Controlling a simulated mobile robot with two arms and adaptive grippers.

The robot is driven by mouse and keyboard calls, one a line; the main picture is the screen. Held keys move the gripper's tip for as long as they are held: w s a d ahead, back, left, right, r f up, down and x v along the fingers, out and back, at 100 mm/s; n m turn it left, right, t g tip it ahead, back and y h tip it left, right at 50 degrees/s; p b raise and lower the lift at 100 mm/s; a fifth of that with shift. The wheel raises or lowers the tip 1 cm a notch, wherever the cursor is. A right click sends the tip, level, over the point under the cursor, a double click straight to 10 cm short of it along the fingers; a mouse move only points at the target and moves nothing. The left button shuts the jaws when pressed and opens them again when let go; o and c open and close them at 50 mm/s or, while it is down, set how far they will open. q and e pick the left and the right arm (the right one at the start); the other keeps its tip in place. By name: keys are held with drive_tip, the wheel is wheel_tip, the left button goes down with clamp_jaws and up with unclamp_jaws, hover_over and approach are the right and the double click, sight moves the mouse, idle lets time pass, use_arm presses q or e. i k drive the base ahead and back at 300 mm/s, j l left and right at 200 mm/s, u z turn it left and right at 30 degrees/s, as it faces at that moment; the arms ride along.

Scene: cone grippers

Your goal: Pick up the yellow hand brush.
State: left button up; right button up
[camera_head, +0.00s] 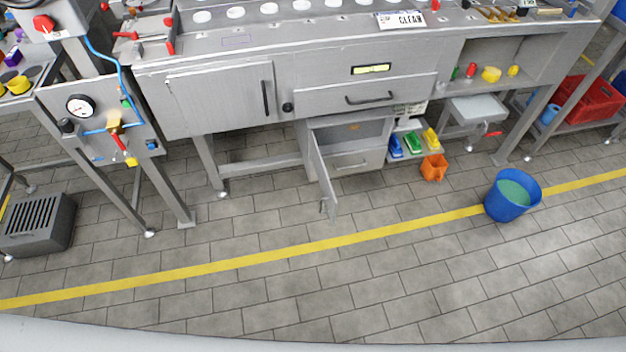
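A yellow item (431,138) that looks like the yellow hand brush is on a low grey rack (404,128) under the workbench, right of the middle in the head view. It stands at the right end of a row, beside a green one (412,142) and a blue one (395,146) of similar shape. They are small here, so bristles and handle cannot be made out. Neither of my grippers is in view.
An orange container (433,167) is just below the yellow item. A cabinet door (323,177) hangs open left of the rack. A blue bucket (512,195) stands on the floor to the right. The tiled floor in front is clear, crossed by a yellow line (300,249).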

sight(430, 137)
drive_tip(key=z, duration=1.5)
drive_tip(key=i+u, duration=0.1)
drive_tip(key=u, duration=0.6)
drive_tip(key=i+l+u, duration=0.45)
drive_tip(key=u, duration=0.2)
drive_tip(key=i+l+u, duration=0.15)
drive_tip(key=l+u, duration=0.2)
drive_tip(key=l, duration=0.15)
